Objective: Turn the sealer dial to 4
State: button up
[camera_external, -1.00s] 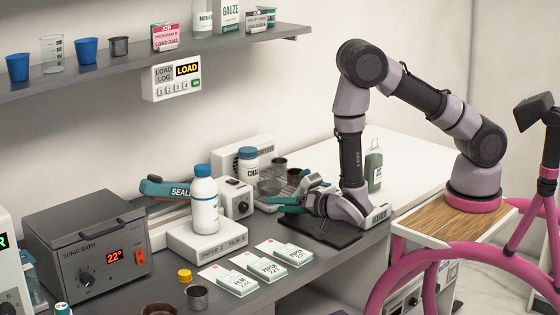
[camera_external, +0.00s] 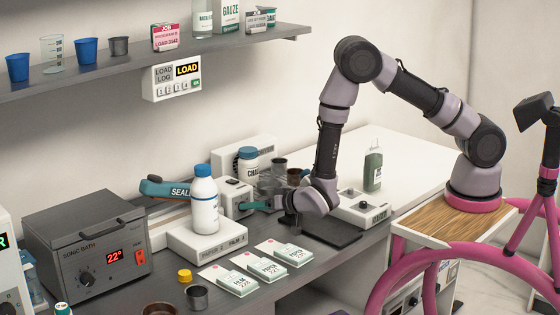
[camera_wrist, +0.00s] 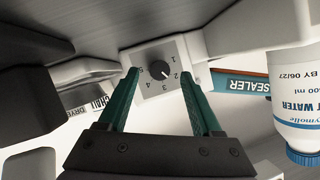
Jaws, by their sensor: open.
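The sealer's dial (camera_wrist: 159,70) is a black knob with a white pointer line on a pale square face, numbered 1 to 5. In the wrist view the pointer sits close to the 2. The sealer (camera_external: 170,188) stands on the bench with its teal arm and control box, its label showing at the right in the wrist view (camera_wrist: 241,84). My gripper (camera_wrist: 166,92) has its two teal fingers apart on either side of the dial, apparently short of touching it. In the external view my gripper (camera_external: 254,206) points left at the control box and hides the dial.
A white-labelled water bottle (camera_external: 205,205) stands on a white block (camera_external: 208,243) close in front of the sealer. A blue-capped jar (camera_external: 247,163) and metal cups are behind. Packets (camera_external: 284,251) lie in front. A dark mat (camera_external: 318,236) is below my wrist.

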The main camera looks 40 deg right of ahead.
jog(key=shift+x, duration=0.95)
grip_shut()
jog(key=shift+d, duration=0.1)
jog(key=shift+f+m+y, duration=0.1)
jog(key=shift+m+y, duration=0.5)
jog(key=shift+m, duration=0.2)
jog(key=shift+d+f+m+t+y, duration=0.1)
jog(key=shift+m+t+y, duration=0.6)
jog(key=shift+m, duration=0.7)
